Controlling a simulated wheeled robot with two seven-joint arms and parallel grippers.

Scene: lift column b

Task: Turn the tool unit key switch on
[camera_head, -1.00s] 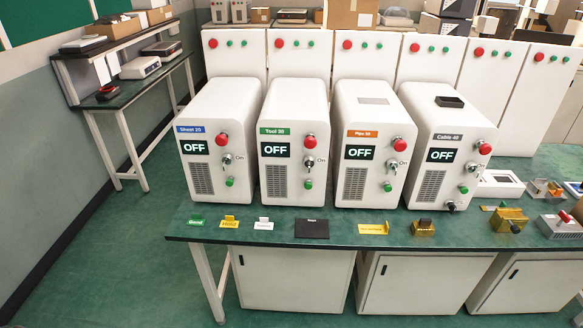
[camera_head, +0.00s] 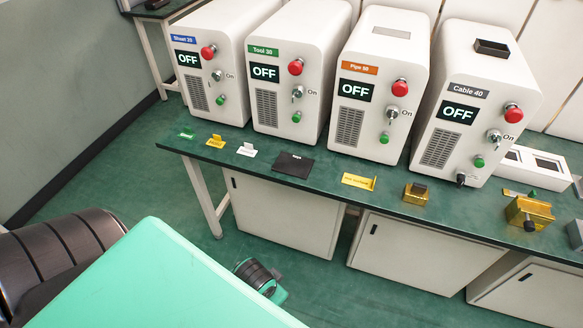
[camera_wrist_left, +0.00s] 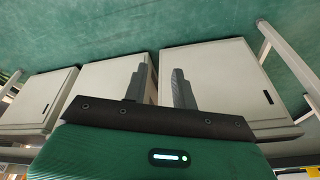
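The tool unit (camera_head: 300,45) is a white box with a green "Tool 30" label, second from the left on the green bench in the head view. Its display (camera_head: 264,72) reads OFF. Its silver key switch (camera_head: 297,92) sits between the red button (camera_head: 295,67) and the green button (camera_head: 296,117), with "On" printed to its right. My left gripper (camera_wrist_left: 159,70) is open and empty in the left wrist view, with white cabinet doors beyond its fingers. The key switch is not seen in that view. My right gripper is not in view.
Similar units stand either side: Sheet 20 (camera_head: 215,30), Pipe 50 (camera_head: 388,50) and Cable 40 (camera_head: 500,70), all reading OFF. Small tags, a black plate (camera_head: 294,165) and brass blocks (camera_head: 416,193) lie along the bench front. White cabinets (camera_head: 280,210) stand below. Floor at left is clear.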

